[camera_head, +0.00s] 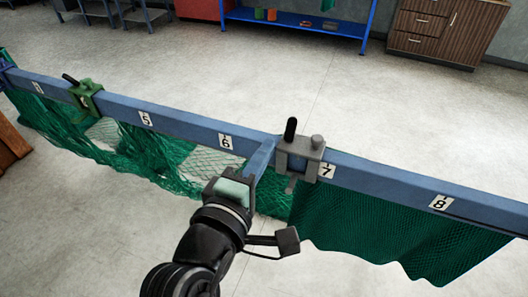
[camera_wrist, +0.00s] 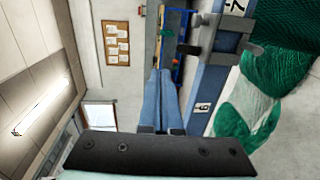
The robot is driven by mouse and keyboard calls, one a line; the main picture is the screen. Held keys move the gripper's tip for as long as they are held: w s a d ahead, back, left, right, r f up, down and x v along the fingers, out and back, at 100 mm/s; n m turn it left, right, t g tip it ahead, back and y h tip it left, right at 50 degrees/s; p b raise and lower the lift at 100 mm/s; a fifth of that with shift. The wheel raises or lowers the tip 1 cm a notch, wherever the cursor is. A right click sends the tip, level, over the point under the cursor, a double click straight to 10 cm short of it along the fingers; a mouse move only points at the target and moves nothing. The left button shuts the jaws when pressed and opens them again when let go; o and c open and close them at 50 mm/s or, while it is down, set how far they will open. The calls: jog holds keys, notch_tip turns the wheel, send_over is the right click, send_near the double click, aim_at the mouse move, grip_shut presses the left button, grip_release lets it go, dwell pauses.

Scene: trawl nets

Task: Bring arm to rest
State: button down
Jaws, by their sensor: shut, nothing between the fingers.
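My gripper (camera_head: 268,148) is shut and empty, its two blue fingers together. In the wrist view the closed fingers (camera_wrist: 160,76) point away from the camera, beside the blue rail (camera_wrist: 205,85). In the head view they overlap the rail (camera_head: 185,128) just left of a grey clamp (camera_head: 304,158) with a black handle, near label 7. I cannot tell whether they touch the rail. The clamp also shows in the wrist view (camera_wrist: 222,42), to the right of the fingertips and apart from them. My arm reaches up from the bottom of the head view.
Green netting (camera_head: 395,235) hangs under the rail, with loose, paler net (camera_head: 215,162) further left. A green clamp (camera_head: 85,97) sits on the rail at left. A blue shelf (camera_head: 295,22) and a wooden cabinet (camera_head: 447,30) stand behind. The floor between is clear.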

jog(key=shift+s+r, duration=0.1)
jog(key=shift+s, duration=0.05)
notch_tip(320, 180, up, 21)
jog(key=d+m+t+y+b, duration=0.1)
jog(key=m+t+y+b, duration=0.1)
jog(key=m+t, duration=0.55)
jog(key=s+r+m+t+y, duration=0.1)
jog(key=s+r+m+t, duration=0.1)
jog(key=r, duration=0.4)
jog(key=s+d+r+m+t+y, duration=0.1)
jog(key=s+r+m+t+y, duration=0.1)
jog(key=s+r+m, duration=0.3)
jog(key=shift+s+r+b, duration=0.45)
jog(key=shift+s+r, duration=0.05)
jog(key=shift+r, duration=0.4)
